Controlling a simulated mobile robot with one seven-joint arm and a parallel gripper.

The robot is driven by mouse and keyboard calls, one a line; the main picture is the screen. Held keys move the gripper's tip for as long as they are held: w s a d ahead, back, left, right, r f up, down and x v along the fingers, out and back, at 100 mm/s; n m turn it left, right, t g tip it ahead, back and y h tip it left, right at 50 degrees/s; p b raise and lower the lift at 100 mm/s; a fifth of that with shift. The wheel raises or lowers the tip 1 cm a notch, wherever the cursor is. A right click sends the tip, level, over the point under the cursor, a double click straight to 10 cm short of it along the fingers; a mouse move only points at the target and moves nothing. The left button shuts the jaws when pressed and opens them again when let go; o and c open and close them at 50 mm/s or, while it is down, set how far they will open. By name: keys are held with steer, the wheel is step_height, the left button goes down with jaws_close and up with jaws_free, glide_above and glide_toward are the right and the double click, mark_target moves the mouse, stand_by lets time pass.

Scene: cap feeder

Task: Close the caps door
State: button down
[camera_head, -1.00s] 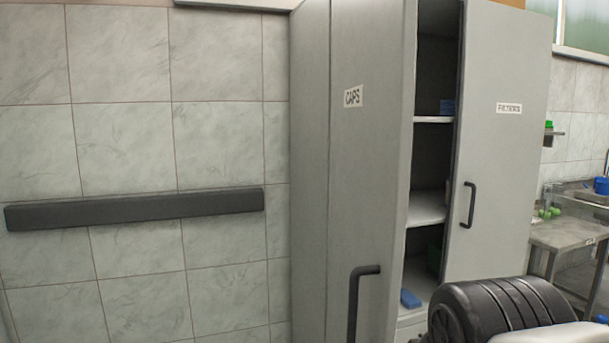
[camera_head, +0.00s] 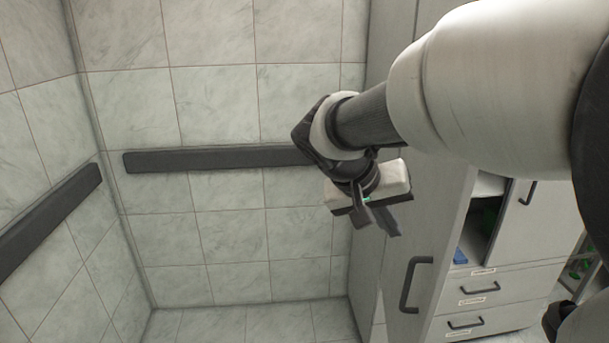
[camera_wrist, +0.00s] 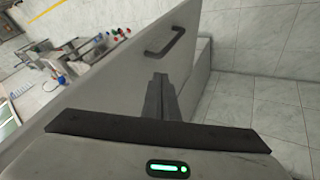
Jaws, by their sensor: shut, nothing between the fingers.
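The caps door (camera_head: 440,232) stands ajar on the tall grey cabinet, with its dark bar handle (camera_head: 414,285) facing the room. My arm hides its upper part and label in the head view. My gripper (camera_head: 378,226) is shut and empty, in front of the door's outer side, above and left of the handle in the picture. In the wrist view, a grey door panel (camera_wrist: 125,75) with a dark handle (camera_wrist: 165,42) fills the middle. My shut fingers (camera_wrist: 160,82) point at the panel below the handle. I cannot tell whether they touch it.
Cabinet drawers (camera_head: 485,292) with labels and handles lie to the right of the door. A blue item (camera_head: 460,256) rests in the open compartment. A dark wall rail (camera_head: 215,159) runs along the tiles on the left. Tiled floor at the lower left is clear.

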mark_target(431, 256)
steer(key=shift+w+d+f+p, duration=0.25)
steer(key=shift+d+f, duration=0.9)
steer(key=shift+d, duration=0.25)
steer(key=shift+w+d+f+p, duration=0.2)
steer(key=shift+w+d+f, duration=0.1)
steer(key=shift+d+f, duration=1)
steer(key=shift+w+d+f+p, duration=0.25)
steer(key=shift+d+f, duration=0.75)
steer(key=shift+d, duration=0.55)
steer(key=shift+d, duration=0.1)
